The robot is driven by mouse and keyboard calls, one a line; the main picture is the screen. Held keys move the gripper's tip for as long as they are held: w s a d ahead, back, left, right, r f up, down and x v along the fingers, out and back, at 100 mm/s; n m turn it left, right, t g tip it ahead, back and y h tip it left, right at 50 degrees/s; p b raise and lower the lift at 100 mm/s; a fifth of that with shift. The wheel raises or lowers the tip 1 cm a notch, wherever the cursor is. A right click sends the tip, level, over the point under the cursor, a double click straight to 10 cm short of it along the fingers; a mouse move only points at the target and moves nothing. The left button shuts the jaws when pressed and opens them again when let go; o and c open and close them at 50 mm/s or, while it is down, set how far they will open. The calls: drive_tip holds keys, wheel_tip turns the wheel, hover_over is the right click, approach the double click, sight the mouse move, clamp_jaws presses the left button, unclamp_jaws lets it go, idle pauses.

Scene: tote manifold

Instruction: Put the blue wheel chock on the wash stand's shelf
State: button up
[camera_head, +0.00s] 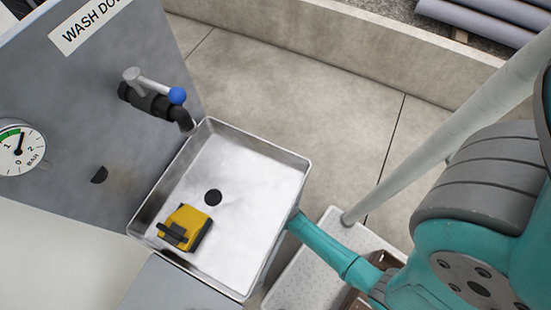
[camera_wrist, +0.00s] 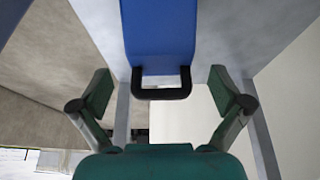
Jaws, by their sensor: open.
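The blue wheel chock (camera_wrist: 160,38) shows at the top middle of the wrist view, with its black handle (camera_wrist: 163,94) toward me. My gripper (camera_wrist: 164,88) is open, with one finger on each side of the handle and a gap on both sides. The chock seems to rest on or against a pale grey surface; its far end is cut off. The wash stand shows in the head view with its steel basin (camera_head: 262,166). My teal arm reaches down beside the basin's right side, which hides the gripper, and the chock is not visible there. I cannot identify the shelf clearly.
A yellow and black object (camera_head: 186,228) lies in the basin near the drain (camera_head: 212,197). A tap (camera_head: 158,98) with a blue-tipped lever and a gauge (camera_head: 18,148) are on the grey panel. Grey posts (camera_wrist: 122,112) stand close to the fingers. A concrete kerb (camera_head: 370,45) runs behind.

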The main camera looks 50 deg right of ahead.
drive_tip(key=shift+s, duration=0.1)
drive_tip(key=s+r+m+t+h, duration=0.1)
drive_tip(key=s+r+t, duration=0.1)
drive_tip(key=s+r, duration=0.45)
drive_tip(key=s+r+t, duration=0.3)
drive_tip(key=s+r, duration=0.1)
drive_tip(key=r, duration=0.6)
drive_tip(key=s+r+t, duration=0.2)
drive_tip(key=s+r, duration=0.1)
drive_tip(key=r, duration=1.2)
drive_tip(key=s+a+r+m+t, duration=0.1)
drive_tip(key=s+r+t, duration=0.2)
drive_tip(key=r, duration=1.3)
drive_tip(key=shift+a+r+t, duration=0.15)
drive_tip(key=shift+t, duration=0.15)
